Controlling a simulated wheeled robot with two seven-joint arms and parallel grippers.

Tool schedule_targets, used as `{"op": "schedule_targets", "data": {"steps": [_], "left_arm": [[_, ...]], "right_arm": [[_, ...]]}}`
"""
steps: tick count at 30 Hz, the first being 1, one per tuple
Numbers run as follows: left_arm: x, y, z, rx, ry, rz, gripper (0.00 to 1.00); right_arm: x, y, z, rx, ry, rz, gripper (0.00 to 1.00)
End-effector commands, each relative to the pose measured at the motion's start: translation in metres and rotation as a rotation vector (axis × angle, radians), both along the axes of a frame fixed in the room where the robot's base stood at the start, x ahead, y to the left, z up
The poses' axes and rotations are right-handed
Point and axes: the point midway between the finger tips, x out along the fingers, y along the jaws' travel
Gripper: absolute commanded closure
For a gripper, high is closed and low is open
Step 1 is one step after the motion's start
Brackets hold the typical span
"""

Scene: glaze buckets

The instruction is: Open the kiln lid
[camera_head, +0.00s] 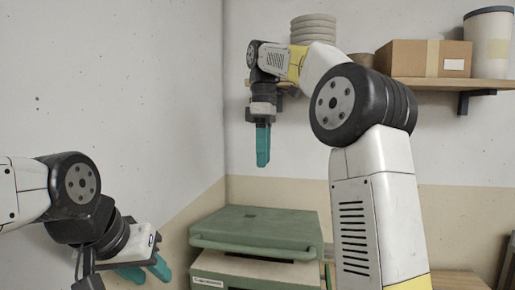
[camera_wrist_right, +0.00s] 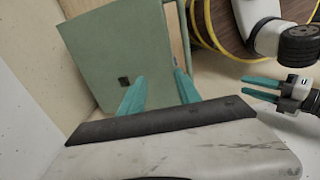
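The kiln has a green lid (camera_head: 258,225) lying flat over a cream body (camera_head: 258,270), low in the middle of the head view. A green handle bar (camera_head: 255,251) runs along the lid's front edge. In the right wrist view the lid (camera_wrist_right: 115,45) lies beyond my fingers. My right gripper (camera_head: 263,158) points down, well above the lid and apart from it. Its teal fingers (camera_wrist_right: 160,90) are spread and empty in the wrist view. My left gripper (camera_head: 146,272) is left of the kiln, fingers apart and empty, also in the right wrist view (camera_wrist_right: 262,88).
A wall shelf (camera_head: 430,84) at the upper right holds a cardboard box (camera_head: 415,58), a stack of grey discs (camera_head: 313,28) and a pale bucket (camera_head: 489,42). Walls stand behind and left of the kiln.

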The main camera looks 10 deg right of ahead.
Motion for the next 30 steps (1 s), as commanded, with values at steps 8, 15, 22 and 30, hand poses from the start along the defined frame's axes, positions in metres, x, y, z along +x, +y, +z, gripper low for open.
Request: {"op": "schedule_targets", "data": {"steps": [8,15,22,30], "left_arm": [[0.0,0.0,0.0,0.0,0.0,0.0,0.64],[0.0,0.0,0.0,0.0,0.0,0.0,0.64],[0.0,0.0,0.0,0.0,0.0,0.0,0.64],[0.0,0.0,0.0,0.0,0.0,0.0,0.64]], "right_arm": [[0.002,-0.001,0.024,-0.001,-0.001,0.0,0.6],[0.001,-0.001,0.026,-0.002,0.002,0.0,0.6],[-0.003,-0.003,0.026,0.001,-0.012,-0.022,0.6],[-0.049,-0.023,0.009,0.057,-0.152,-0.299,0.6]]}}
